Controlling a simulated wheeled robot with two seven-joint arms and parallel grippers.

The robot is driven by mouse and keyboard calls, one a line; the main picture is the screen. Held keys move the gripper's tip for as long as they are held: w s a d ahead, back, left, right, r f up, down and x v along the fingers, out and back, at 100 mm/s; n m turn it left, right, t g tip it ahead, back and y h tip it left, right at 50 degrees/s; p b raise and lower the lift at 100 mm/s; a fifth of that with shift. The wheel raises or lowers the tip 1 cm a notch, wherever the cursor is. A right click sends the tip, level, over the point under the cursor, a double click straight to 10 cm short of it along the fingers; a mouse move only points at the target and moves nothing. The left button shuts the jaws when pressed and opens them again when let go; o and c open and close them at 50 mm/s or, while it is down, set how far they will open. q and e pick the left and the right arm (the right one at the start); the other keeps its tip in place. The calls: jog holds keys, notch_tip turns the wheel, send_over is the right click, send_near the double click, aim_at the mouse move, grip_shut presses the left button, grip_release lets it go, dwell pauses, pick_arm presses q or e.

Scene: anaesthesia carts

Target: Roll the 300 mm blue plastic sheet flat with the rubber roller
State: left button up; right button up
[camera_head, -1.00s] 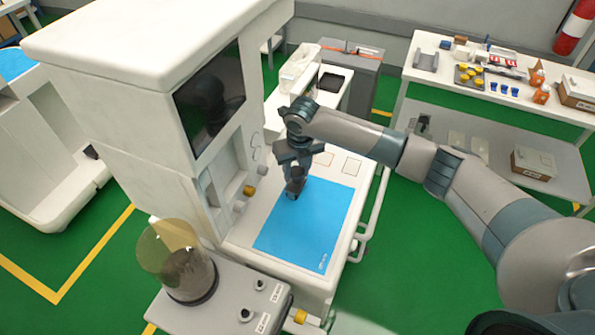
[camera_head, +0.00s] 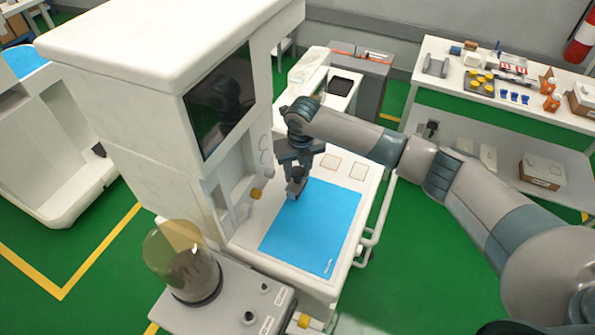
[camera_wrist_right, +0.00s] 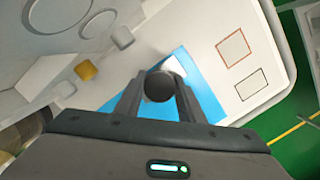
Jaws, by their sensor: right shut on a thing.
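The blue plastic sheet (camera_head: 315,232) lies on the white work surface of the anaesthesia cart and looks flat in the head view. It also shows in the right wrist view (camera_wrist_right: 205,92), partly hidden by my gripper. My right gripper (camera_head: 296,186) points down over the far left part of the sheet. It is shut on a dark, round-ended thing (camera_wrist_right: 160,86), which appears to be the rubber roller. Whether the roller touches the sheet I cannot tell. My left gripper is not in view.
The cart's tall white body with a dark screen (camera_head: 222,105) rises left of the sheet. A clear canister (camera_head: 186,262) stands in front. A white rail (camera_head: 372,235) runs along the right edge. A table (camera_head: 440,85) with small items stands at the back right.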

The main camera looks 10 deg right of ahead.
jog(key=shift+r+p, duration=1.6)
jog(key=shift+r, duration=0.65)
